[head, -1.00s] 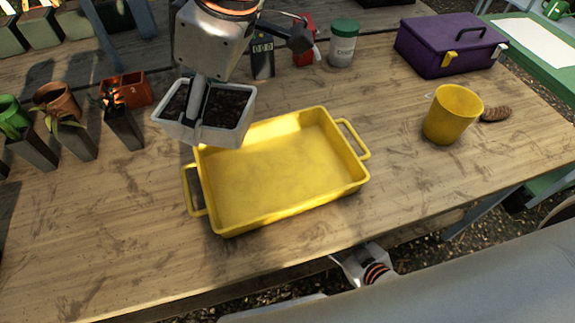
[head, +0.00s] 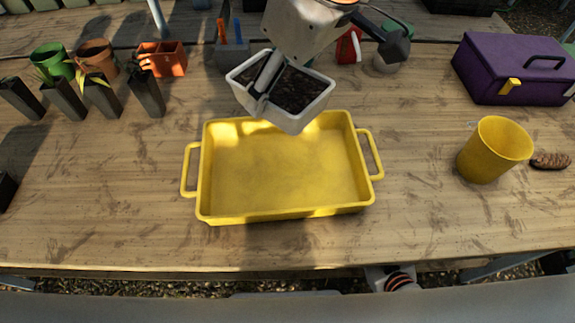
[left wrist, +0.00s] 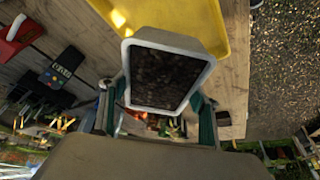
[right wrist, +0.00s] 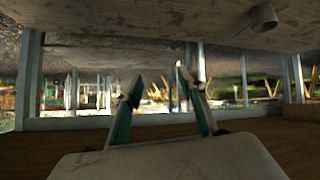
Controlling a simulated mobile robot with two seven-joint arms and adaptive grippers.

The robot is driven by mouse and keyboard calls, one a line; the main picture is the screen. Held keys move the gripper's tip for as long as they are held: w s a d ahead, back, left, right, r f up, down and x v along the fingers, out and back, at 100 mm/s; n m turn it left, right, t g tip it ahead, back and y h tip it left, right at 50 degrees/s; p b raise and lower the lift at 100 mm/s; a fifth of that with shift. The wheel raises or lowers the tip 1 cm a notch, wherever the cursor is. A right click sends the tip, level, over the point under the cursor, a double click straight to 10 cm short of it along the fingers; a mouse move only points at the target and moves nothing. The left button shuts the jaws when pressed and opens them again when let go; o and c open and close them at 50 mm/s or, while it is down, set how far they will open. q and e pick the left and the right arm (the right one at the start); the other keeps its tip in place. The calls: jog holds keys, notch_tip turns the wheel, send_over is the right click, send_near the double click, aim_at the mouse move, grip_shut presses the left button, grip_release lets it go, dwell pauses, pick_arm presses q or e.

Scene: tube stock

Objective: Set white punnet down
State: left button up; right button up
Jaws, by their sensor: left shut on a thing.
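The white punnet (head: 293,121), filled with dark soil, is held in the air by my left gripper (head: 266,82). It is slightly tilted in the head view and overlaps the back edge of the yellow tray (head: 285,212). In the left wrist view, the punnet (left wrist: 183,40) sits between the two fingers (left wrist: 158,112), with the yellow tray (left wrist: 205,18) beyond it. The tray is empty and lies flat on the wooden table. My right gripper (right wrist: 162,85) shows in its wrist view with fingers apart and nothing between them, low near the table's underside.
A yellow cup (head: 490,150), a brown brush-like item (head: 550,160) and a purple toolbox (head: 510,75) stand at right. Dark pots (head: 65,100) and an orange planter (head: 162,60) stand at back left.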

pick_arm(q)
notch_tip(320, 180, down, 15)
jog(key=shift+r+b, duration=0.15)
jog(key=shift+b, duration=1.05)
jog(key=shift+f, duration=0.45)
notch_tip(320, 180, down, 4)
jog(key=shift+f+b, duration=0.1)
jog(key=shift+b, duration=0.3)
jog(key=shift+f, duration=0.15)
jog(key=o, duration=1.3)
